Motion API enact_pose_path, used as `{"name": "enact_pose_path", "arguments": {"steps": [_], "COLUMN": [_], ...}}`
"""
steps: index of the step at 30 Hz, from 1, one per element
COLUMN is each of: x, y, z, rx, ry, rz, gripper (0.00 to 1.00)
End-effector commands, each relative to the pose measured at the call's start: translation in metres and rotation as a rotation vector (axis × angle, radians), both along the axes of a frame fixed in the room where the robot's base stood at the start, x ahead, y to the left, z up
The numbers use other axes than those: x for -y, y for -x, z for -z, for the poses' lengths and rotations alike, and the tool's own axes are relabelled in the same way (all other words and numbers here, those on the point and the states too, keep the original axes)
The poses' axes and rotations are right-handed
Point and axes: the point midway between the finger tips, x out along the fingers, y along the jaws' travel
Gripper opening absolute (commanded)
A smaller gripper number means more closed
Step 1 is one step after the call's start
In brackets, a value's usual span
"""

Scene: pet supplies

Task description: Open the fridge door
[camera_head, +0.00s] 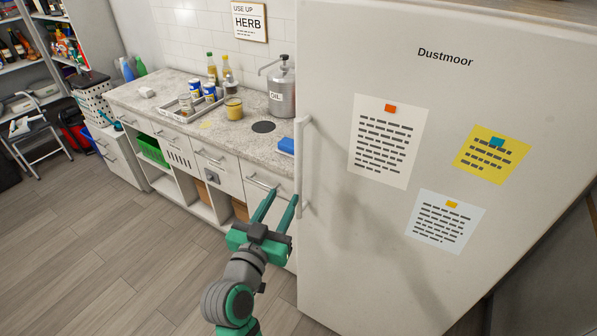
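The white fridge (330,250) fills the right half of the view, and its door looks closed. A pale vertical handle (302,165) runs along the door's left edge. My green gripper (283,194) is in front of the counter, just left of the handle's lower end. Its two fingers are apart with nothing visible between them. The right fingertip appears close to the handle in the picture; I cannot tell whether it touches.
A speckled counter (180,88) with drawers stands left of the fridge, holding a metal oil canister (281,95), a tray of cans and bottles. A folding chair (35,130) and shelves stand far left. The wooden floor (100,240) at lower left is clear.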

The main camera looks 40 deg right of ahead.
Motion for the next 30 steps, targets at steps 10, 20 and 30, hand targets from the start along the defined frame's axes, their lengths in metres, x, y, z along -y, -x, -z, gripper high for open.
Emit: {"name": "enact_pose_path", "arguments": {"steps": [10, 20, 30], "x": [0.030, 0.076, 0.095], "y": [-0.014, -0.045, -0.059], "z": [-0.008, -0.008, -0.008], "rx": [0.012, 0.010, 0.011], "ry": [-0.001, -0.001, -0.001], "rz": [0.026, 0.024, 0.022], "gripper": [0.36, 0.36, 0.36]}}
